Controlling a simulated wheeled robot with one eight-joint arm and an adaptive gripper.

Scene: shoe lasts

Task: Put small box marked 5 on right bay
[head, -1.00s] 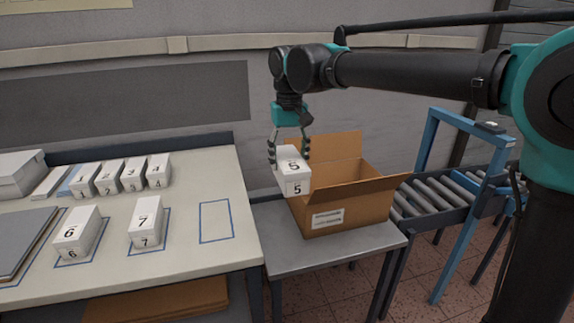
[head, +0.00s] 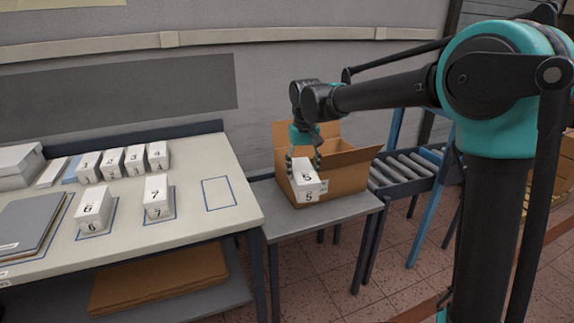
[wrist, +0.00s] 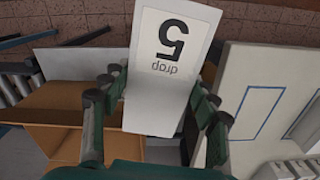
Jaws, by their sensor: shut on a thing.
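The small white box marked 5 (head: 307,182) is held in my gripper (head: 304,160), in front of the open cardboard box in the head view. In the wrist view the box marked 5 (wrist: 168,65) sits between the two fingers of my gripper (wrist: 155,110), with a large 5 and a small word on its face. The fingers are shut on its sides. An empty blue-outlined bay (head: 219,194) is on the right part of the white table (head: 190,225). It also shows in the wrist view (wrist: 253,115). The box is to the right of this bay, off the table.
Boxes marked 6 (head: 93,208) and 7 (head: 157,196) stand in outlined bays left of the empty one. Several small boxes (head: 112,162) stand in a row behind. The open cardboard box (head: 345,172) stands on a grey side table (head: 275,222), with a roller conveyor (head: 405,172) beyond.

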